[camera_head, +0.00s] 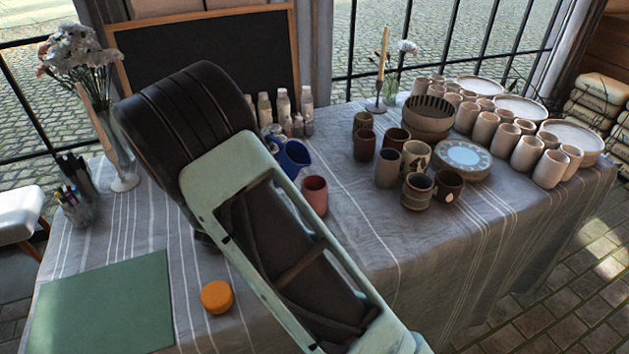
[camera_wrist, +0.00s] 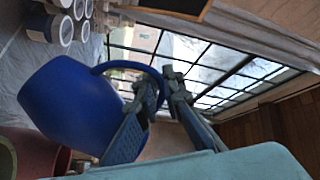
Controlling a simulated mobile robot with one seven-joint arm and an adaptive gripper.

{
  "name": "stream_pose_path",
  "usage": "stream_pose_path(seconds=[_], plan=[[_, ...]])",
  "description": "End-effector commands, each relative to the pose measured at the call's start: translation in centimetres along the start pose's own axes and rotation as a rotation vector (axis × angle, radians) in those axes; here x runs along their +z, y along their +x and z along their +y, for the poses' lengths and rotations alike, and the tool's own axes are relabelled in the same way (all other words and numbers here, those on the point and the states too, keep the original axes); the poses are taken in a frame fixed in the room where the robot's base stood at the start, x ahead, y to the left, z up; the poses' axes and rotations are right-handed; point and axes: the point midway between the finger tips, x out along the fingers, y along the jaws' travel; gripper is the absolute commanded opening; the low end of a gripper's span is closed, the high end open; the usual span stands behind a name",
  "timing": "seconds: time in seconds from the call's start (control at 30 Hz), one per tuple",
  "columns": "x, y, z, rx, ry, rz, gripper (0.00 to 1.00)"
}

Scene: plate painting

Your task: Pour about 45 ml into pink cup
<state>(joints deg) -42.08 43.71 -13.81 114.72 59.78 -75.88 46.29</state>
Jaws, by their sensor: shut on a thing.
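A blue jug (camera_head: 293,158) is held tilted just behind and to the left of the pink cup (camera_head: 315,196) in the head view. In the wrist view, my gripper (camera_wrist: 161,97) is shut on the handle of the blue jug (camera_wrist: 75,105). The pink cup (camera_wrist: 38,150) shows at the lower left of the wrist view, close to the jug. The cup stands upright on the table. My arm hides the gripper in the head view. I cannot see any liquid in the jug or the cup.
Several bottles (camera_head: 283,105) stand behind the jug. Brown cups (camera_head: 388,167), bowls (camera_head: 427,118) and plates (camera_head: 462,156) fill the right of the table. An orange round object (camera_head: 216,297) and a green mat (camera_head: 105,305) lie at the front left. The cloth right of the pink cup is clear.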

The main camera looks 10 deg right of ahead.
Motion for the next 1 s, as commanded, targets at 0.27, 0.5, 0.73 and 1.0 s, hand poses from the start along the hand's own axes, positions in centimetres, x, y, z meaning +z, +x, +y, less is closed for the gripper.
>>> stream_pose_path(seconds=[0.27,0.5,0.73,1.0], plan=[[-1.2,-0.1,-0.2,-0.009,0.086,0.014,0.00],[-1.7,-0.1,-0.1,-0.014,0.137,0.023,0.00],[-2.0,-0.1,0.0,-0.017,0.171,0.028,0.00],[-2.2,-0.2,-0.1,-0.019,0.199,0.032,0.00]])
